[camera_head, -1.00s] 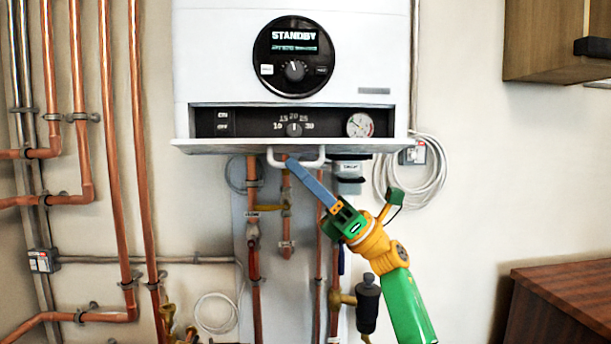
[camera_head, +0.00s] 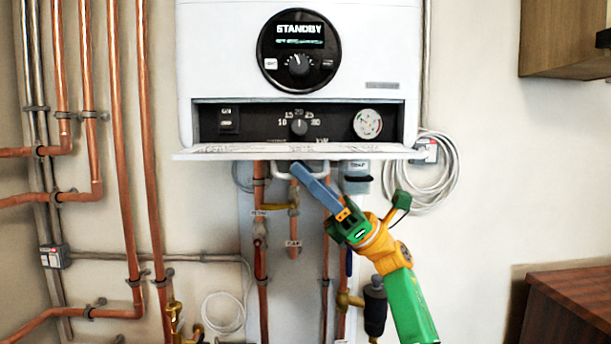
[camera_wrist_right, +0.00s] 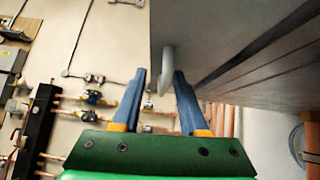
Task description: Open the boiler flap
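The white boiler (camera_head: 300,55) hangs on the wall, its display reading STANDBY. Its flap (camera_head: 235,153) stands folded down, close to level, its printed inner face showing below the dark control panel (camera_head: 262,125). The white flap handle (camera_head: 284,172) hangs under the front edge. My right gripper (camera_head: 305,172) reaches up to the handle from the lower right. In the wrist view its blue fingers (camera_wrist_right: 159,78) stand apart, with the handle (camera_wrist_right: 166,65) between or just beyond the tips and gaps visible. Contact cannot be told. My left gripper is out of view.
Copper pipes (camera_head: 155,215) run down the left wall, and more pipes with valves (camera_head: 260,229) hang under the boiler. A coiled white cable (camera_head: 445,185) hangs at right. A wooden cabinet (camera_head: 560,45) is upper right and a brown wooden unit (camera_head: 570,310) lower right.

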